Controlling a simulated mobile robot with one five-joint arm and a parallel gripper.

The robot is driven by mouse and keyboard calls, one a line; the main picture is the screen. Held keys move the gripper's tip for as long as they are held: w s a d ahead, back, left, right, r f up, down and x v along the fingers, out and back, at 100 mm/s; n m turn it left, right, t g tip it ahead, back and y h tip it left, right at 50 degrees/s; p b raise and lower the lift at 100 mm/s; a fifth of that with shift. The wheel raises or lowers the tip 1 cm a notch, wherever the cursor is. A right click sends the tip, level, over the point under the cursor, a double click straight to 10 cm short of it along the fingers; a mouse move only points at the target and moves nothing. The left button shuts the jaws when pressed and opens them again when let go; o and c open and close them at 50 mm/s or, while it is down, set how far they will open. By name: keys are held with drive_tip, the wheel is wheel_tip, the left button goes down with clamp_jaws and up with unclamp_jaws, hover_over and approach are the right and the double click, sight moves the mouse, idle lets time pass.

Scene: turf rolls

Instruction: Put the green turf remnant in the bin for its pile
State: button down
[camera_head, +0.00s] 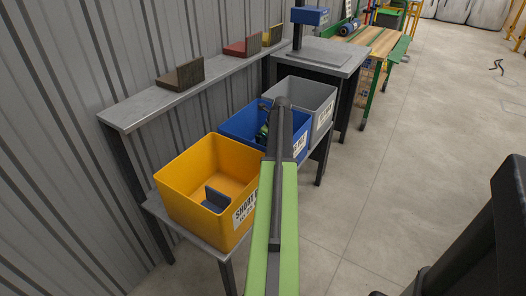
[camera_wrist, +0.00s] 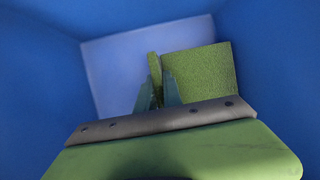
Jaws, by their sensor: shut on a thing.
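The green turf remnant (camera_wrist: 202,70) is an L-shaped piece with a textured face, seen in the wrist view inside the blue bin. My gripper (camera_wrist: 161,88) is shut on its thin upright edge. Blue walls surround both, and the paler bin floor (camera_wrist: 112,70) shows behind them. I cannot tell if the remnant touches the floor. In the head view, my gripper (camera_head: 263,131) reaches down into the blue bin (camera_head: 236,124), the middle of three bins. My arm hides part of this bin and its label, and the remnant is hard to make out there.
A yellow bin (camera_head: 180,178) labelled "SHORT", with a blue piece (camera_head: 216,199) inside, stands nearer. A grey bin (camera_head: 303,92) stands beyond. Floor at right is open.

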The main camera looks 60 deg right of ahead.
wheel_tip(320, 180, down, 2)
drive_tip(key=shift+f+b, duration=0.25)
drive_tip(key=shift+b, duration=0.25)
drive_tip(key=shift+r, duration=0.2)
drive_tip(key=shift+f, duration=0.15)
drive_tip(key=c, duration=1.5)
unclamp_jaws()
drive_tip(key=shift+s+r+p, duration=0.1)
drive_tip(key=shift+r+p, duration=0.35)
drive_tip(key=shift+p, duration=0.1)
drive_tip(key=p+v, duration=1)
drive_tip(key=v, duration=0.1)
drive_tip(key=shift+s, duration=0.2)
